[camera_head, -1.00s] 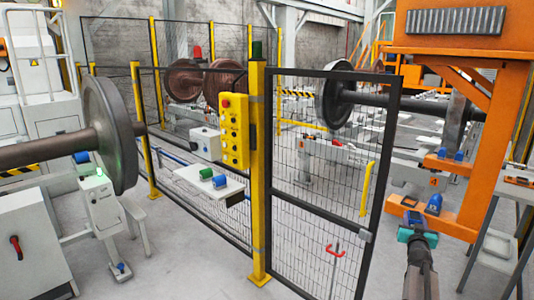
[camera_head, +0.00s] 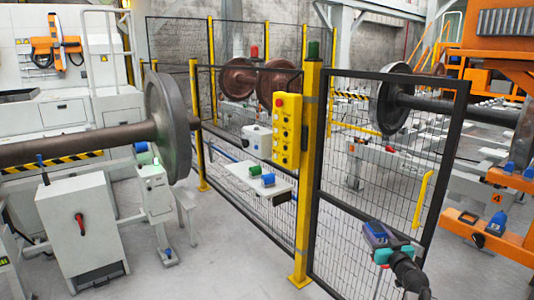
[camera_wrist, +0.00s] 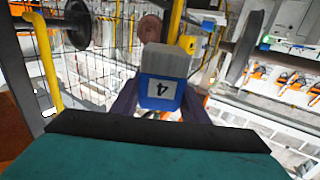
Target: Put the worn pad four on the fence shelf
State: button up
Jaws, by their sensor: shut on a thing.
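My gripper (camera_head: 378,238) is shut on a blue pad (camera_wrist: 160,92) with a grey block end and a white label reading 4. In the wrist view the pad sits between the dark fingers (camera_wrist: 160,108). In the head view it is small, in front of the mesh gate. The fence shelf (camera_head: 234,174) is a white plate on the fence, left of the yellow post.
A yellow post (camera_head: 308,170) with a yellow button box (camera_head: 287,130) stands beside the shelf. The black-framed mesh gate (camera_head: 372,150) is behind my gripper. A large wheelset (camera_head: 168,125) and a grey cabinet (camera_head: 82,225) are at left. Orange frames (camera_head: 485,235) stand at right.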

jog(key=s+a+f+n+g+y, duration=0.1)
jog(key=s+a+n+g+y, duration=0.2)
jog(key=a, duration=0.8)
jog(key=s+a+f+n+g+y, duration=0.1)
jog(key=s+a+n+g+y, duration=0.3)
jog(key=s+a+y, duration=0.6)
jog(key=s+a+n, duration=0.1)
jog(key=n, duration=0.1)
jog(key=shift+a+f+n+g, duration=0.3)
jog(key=shift+f+n, duration=0.05)
jog(key=shift+n, duration=0.05)
jog(key=shift+w, duration=0.2)
